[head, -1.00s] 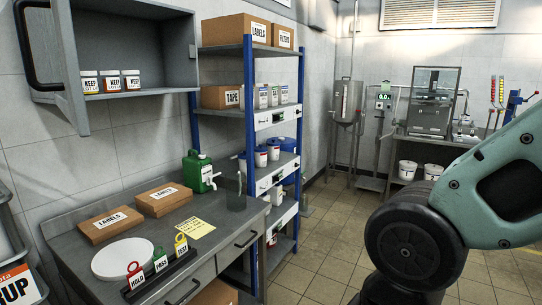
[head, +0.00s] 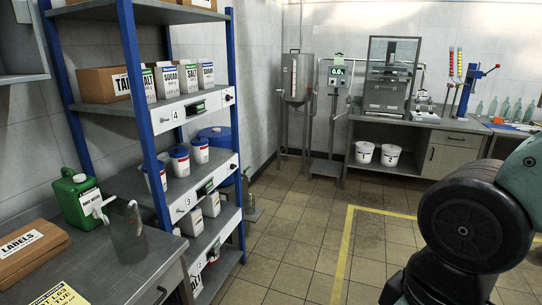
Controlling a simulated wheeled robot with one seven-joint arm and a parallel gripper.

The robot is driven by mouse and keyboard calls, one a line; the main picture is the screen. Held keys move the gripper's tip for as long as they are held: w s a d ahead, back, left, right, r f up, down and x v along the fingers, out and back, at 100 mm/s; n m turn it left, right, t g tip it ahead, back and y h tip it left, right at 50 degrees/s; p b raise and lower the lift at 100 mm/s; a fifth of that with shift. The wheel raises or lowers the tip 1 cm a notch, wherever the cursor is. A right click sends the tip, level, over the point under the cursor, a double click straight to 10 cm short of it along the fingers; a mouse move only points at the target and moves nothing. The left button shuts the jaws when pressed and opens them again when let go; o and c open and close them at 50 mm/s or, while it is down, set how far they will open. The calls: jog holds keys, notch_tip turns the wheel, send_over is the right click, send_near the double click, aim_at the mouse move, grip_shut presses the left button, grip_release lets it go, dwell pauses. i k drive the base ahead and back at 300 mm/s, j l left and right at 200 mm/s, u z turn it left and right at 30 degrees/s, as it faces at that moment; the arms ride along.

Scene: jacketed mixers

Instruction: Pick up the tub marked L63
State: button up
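No tub marked L63 can be read in this view. Several white tubs with coloured lids (head: 179,161) stand in a row on the shelf numbered 3 of the blue-post shelving unit (head: 130,80); their labels are too small to read. Two white buckets (head: 364,153) stand under the far bench, with small marks I cannot read well. My gripper is out of view; only links of my arm show at the lower right.
Salt and sugar cartons (head: 187,78) stand on the shelf numbered 4. Tiled floor with a yellow line (head: 345,250) lies open between shelving and far bench (head: 450,122).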

aim_at(201, 154)
jog(key=i+u, duration=0.1)
jog(key=i, duration=0.4)
jog(key=i+l+u, duration=0.1)
jog(key=i, duration=0.45)
jog(key=i+l+u, duration=0.1)
jog(key=i, duration=0.4)
jog(key=i+l+u, duration=0.3)
jog(key=i+u, duration=0.2)
jog(key=i+l+u, duration=0.75)
jog(key=l+u, duration=0.25)
